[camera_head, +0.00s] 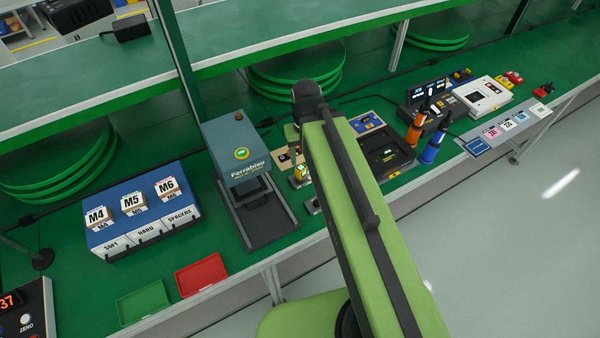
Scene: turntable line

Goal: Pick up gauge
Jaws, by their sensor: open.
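A small yellow device with a lit face (301,173), which looks like the gauge, is on the green bench just left of my arm. My green arm stretches up through the middle of the picture, and its far joint is above and beyond this device. My arm covers the area right of the device. My gripper's jaws cannot be made out behind the arm, so their place relative to the gauge is hidden.
Left of the device stands the blue-grey Ferrabisp machine (238,150). A spacer box (140,222), a red tray (201,275) and a green tray (143,303) are further left.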

